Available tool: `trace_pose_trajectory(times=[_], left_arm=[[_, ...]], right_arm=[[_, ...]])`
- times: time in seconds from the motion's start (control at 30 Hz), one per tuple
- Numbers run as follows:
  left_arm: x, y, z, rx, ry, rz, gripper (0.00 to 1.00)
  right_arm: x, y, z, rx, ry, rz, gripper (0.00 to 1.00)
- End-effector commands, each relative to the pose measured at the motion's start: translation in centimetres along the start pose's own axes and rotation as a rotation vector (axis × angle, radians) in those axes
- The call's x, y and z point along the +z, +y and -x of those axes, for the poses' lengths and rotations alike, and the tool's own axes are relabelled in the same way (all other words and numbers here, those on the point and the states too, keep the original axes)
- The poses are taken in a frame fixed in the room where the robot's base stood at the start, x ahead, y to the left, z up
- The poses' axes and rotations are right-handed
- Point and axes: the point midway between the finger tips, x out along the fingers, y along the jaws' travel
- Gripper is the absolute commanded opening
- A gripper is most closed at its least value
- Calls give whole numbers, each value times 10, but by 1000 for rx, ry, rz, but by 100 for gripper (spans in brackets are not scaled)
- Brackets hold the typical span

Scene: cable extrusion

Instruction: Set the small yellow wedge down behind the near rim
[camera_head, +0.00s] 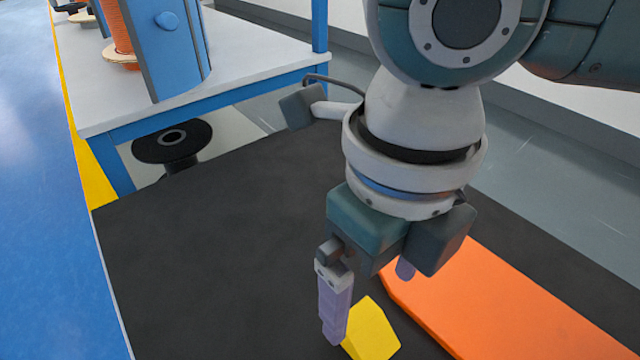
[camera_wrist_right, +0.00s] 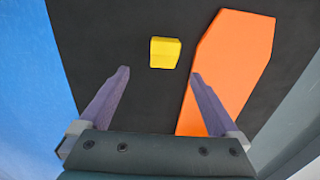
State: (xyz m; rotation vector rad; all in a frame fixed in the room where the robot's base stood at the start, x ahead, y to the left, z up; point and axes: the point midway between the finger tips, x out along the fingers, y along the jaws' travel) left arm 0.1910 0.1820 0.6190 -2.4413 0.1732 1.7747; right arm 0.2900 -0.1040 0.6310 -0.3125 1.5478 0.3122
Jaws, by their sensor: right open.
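The small yellow wedge (camera_head: 371,331) lies on the dark mat, next to the left edge of an orange block. In the right wrist view the wedge (camera_wrist_right: 165,52) sits ahead of and between the two fingertips, apart from both. My right gripper (camera_head: 370,300) is open above the mat, with its purple fingers spread; in the right wrist view the gripper (camera_wrist_right: 159,75) is empty. In the head view one finger partly overlaps the wedge's left side. I cannot make out a near rim for certain. My left gripper is not in view.
The large orange block (camera_head: 510,310) lies right of the wedge and also shows in the right wrist view (camera_wrist_right: 230,70). A white table (camera_head: 250,50) with blue legs stands at the back left. A black spool (camera_head: 172,140) is below it. The dark mat (camera_head: 200,260) is clear on the left.

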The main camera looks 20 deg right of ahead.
Motion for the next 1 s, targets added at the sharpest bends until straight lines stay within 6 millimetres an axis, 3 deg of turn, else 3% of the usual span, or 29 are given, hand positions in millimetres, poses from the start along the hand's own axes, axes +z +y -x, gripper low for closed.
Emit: trace_pose_trajectory(times=[0.03, 0.27, 0.5, 0.77, 1.0], left_arm=[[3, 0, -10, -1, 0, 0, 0], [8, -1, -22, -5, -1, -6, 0], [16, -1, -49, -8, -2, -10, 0], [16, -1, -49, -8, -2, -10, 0], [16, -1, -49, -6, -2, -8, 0]], right_arm=[[0, 0, -15, 1, 2, -2, 98], [1, -2, -37, 0, 1, -3, 98], [4, -8, -74, 0, 2, -3, 98], [4, -8, -78, -1, -1, -2, 98], [4, -8, -78, -1, -1, -2, 74]])
